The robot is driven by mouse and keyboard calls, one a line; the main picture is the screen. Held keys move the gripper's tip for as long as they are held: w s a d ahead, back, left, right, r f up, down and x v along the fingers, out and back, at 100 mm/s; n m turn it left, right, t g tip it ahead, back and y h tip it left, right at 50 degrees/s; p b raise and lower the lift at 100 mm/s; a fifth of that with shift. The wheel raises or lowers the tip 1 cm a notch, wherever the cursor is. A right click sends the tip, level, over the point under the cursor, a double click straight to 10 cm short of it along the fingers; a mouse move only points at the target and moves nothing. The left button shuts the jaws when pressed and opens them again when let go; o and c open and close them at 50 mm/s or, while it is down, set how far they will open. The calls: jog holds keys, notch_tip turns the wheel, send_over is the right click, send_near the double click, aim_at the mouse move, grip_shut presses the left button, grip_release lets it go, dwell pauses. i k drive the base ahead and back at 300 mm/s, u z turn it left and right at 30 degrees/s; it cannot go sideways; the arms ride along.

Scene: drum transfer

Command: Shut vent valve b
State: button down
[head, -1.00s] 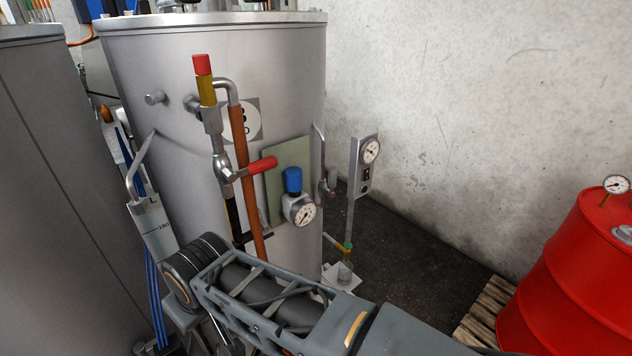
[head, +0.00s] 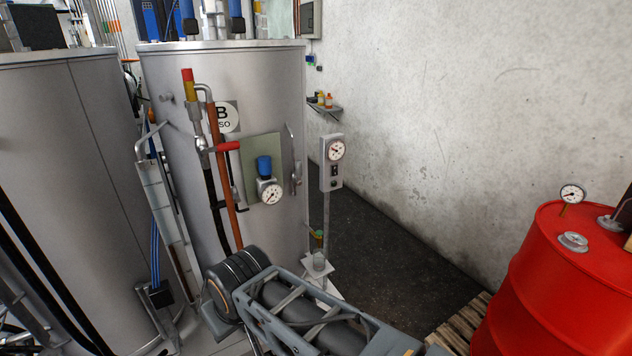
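A grey steel tank marked B (head: 275,105) stands left of centre. On its front, a pipe valve with a red lever (head: 229,146) sits below a red and yellow pipe end (head: 188,82). The lever points right, roughly level. Beside it, a blue knob (head: 264,165) sits above a round dial gauge (head: 270,192) on a pale green plate. No readable label shows which fitting is vent valve b. My arm crosses the bottom centre, in front of the tank's lower part. My gripper is not in the picture.
A second grey tank (head: 60,150) stands at the left. A gauge post (head: 331,175) stands just right of tank B. A red drum (head: 560,280) on a wooden pallet (head: 455,330) is at the lower right. Dark floor (head: 400,255) between post and drum is clear.

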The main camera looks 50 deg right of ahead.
aim_at(298, 163)
jog(key=z, duration=0.4)
jog(key=i, duration=0.7)
jog(key=z, duration=0.9)
jog(key=i, duration=0.35)
jog(key=z, duration=0.2)
jog(key=k, duration=0.5)
jog(key=u, duration=0.65)
jog(key=i, duration=0.75)
jog(key=z, duration=0.05)
